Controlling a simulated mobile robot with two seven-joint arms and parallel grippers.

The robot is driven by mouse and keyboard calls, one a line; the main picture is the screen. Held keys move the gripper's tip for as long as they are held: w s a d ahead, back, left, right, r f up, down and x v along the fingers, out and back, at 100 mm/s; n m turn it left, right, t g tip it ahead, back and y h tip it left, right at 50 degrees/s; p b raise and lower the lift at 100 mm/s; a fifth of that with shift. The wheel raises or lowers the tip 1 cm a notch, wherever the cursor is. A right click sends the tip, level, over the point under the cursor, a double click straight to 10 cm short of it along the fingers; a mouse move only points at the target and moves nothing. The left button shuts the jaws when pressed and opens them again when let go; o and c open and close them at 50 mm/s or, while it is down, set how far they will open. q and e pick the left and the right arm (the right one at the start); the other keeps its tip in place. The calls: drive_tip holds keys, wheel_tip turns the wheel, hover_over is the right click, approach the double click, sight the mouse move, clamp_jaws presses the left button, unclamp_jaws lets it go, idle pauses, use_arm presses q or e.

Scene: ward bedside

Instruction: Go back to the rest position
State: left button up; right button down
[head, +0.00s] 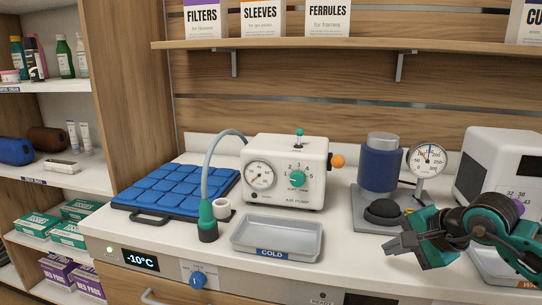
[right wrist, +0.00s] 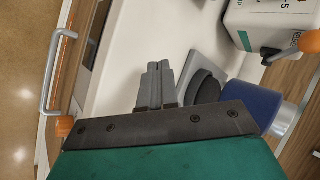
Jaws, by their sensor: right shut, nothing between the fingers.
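My right gripper (head: 397,243) comes in from the right in the head view and points left. It is above the front of the white counter (head: 345,275), to the right of the grey tray and near the black-domed grey base. In the right wrist view its two fingers (right wrist: 157,82) lie side by side, shut, with nothing between them. My left gripper is not in view.
A grey tray (head: 238,238) marked COLD is empty. Behind it stands a white control box (head: 318,172) with a dial and hose. A blue cylinder (head: 379,168), a round gauge (head: 425,160) and a white machine (head: 480,150) stand close to my right arm. A blue padded mat (head: 180,185) lies left.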

drive_tip(key=s+a+m+t+y+p, duration=0.1)
drive_tip(key=s+a+m+y, duration=0.3)
drive_tip(key=a+m+y, duration=0.35)
drive_tip(key=s+a+m+t+y+p, duration=0.1)
drive_tip(key=s+a+m+y, duration=0.3)
drive_tip(key=a+m, duration=0.5)
drive_tip(key=s+d+f+m+t+h, duration=0.25)
drive_tip(key=d+f+m+h, duration=0.2)
drive_tip(key=m, duration=0.95)
drive_tip(key=s+d+f+m+t+h, duration=0.1)
drive_tip(key=d+f+m+t+h, duration=0.4)
drive_tip(key=m, duration=0.9)
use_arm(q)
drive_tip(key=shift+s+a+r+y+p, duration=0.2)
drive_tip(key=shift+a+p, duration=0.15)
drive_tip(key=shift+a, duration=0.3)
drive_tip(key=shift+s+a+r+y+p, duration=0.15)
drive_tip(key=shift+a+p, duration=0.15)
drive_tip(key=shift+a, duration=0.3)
use_arm(e)
drive_tip(key=s+f+m+g+h, duration=0.4)
drive_tip(key=s+f+m+g, duration=0.2)
drive_tip(key=s+f+m, duration=0.5)
wheel_tip(320, 180, down, 3)
drive_tip(key=shift+d+r+m, duration=0.15)
drive_tip(key=shift+d+m, duration=0.1)
drive_tip(key=shift+m, duration=0.5)
